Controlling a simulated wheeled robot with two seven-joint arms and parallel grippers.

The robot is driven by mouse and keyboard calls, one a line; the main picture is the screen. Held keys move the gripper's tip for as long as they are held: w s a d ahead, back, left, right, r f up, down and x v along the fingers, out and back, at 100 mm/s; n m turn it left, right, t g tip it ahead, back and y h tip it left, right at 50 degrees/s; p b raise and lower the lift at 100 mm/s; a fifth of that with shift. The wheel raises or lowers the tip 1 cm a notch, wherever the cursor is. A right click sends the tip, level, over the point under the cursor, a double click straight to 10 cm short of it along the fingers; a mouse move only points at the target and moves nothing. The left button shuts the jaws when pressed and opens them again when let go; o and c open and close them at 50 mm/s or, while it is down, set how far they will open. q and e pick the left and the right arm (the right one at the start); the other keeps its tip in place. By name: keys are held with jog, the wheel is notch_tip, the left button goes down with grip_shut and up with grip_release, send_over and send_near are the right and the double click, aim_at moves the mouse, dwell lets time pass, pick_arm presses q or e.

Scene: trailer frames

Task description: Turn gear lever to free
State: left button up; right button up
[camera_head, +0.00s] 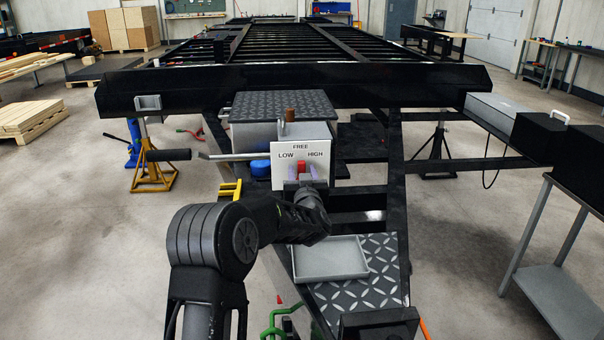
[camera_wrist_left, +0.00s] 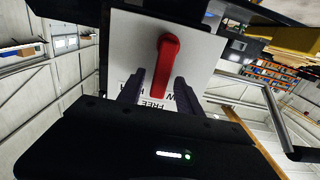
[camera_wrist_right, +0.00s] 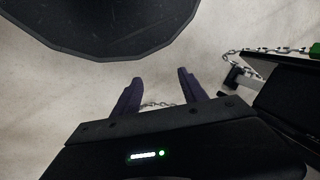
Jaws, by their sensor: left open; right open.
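The white gear panel (camera_head: 316,147) carries the words FREE at top, LOW at left and HIGH at right. The red gear lever (camera_head: 301,166) is on it, partly hidden by my left gripper (camera_head: 301,174). In the left wrist view the lever (camera_wrist_left: 166,66) runs from its round end toward the inverted word FREE; its free end covers part of the panel beside that word. My left gripper (camera_wrist_left: 158,92) is open, its fingers on either side of the lever's free end; contact cannot be told. My right gripper (camera_wrist_right: 155,88) is open and empty, seen only in the right wrist view.
A long handle with a black grip (camera_head: 168,155) sticks out left of the panel. A grey tray (camera_head: 330,258) lies on the checker plate below. The black trailer frame (camera_head: 300,85) spans behind. A chain (camera_wrist_right: 250,58) shows in the right wrist view.

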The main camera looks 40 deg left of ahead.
pick_arm(q)
jog(key=v, duration=0.8)
dwell(0.4)
